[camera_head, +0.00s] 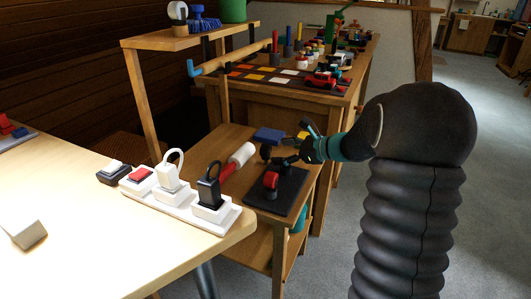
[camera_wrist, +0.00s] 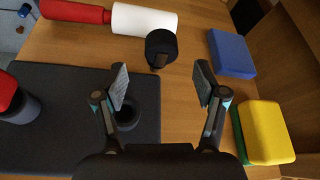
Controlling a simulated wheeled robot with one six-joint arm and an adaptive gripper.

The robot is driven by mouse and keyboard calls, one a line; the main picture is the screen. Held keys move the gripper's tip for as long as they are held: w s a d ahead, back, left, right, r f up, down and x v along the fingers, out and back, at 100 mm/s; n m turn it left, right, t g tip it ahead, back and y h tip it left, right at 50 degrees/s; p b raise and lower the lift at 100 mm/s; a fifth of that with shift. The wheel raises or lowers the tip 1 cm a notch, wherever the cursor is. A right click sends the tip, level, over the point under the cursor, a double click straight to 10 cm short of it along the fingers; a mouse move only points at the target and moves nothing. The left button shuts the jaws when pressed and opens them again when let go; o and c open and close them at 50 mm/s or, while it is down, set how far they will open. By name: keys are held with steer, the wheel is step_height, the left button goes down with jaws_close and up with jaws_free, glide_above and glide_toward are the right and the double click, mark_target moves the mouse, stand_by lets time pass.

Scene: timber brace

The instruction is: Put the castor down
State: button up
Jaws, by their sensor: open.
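My gripper (camera_head: 291,147) is open over the low wooden table, and its fingers stand apart and empty in the wrist view (camera_wrist: 162,78). A black round piece (camera_wrist: 161,46) is on the wood just beyond the fingertips, apart from both. A red-and-black wheel-like piece (camera_head: 271,181) stands on the dark board (camera_head: 291,192); it shows at the left edge of the wrist view (camera_wrist: 17,103). I cannot tell for sure which of the two is the castor. A dark ring-shaped part (camera_wrist: 127,116) on the board is partly hidden by the left finger.
A blue block (camera_wrist: 231,53) and a yellow block (camera_wrist: 268,131) on a green one lie to the right of the fingers. A red-and-white cylinder (camera_wrist: 143,19) lies beyond the board. A white power strip (camera_head: 180,199) with plugs sits on the pale table at left.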

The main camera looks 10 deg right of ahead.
mark_target(270, 151)
steer(key=shift+x, duration=2.75)
steer(key=shift+r, duration=0.15)
steer(key=c, duration=1.3)
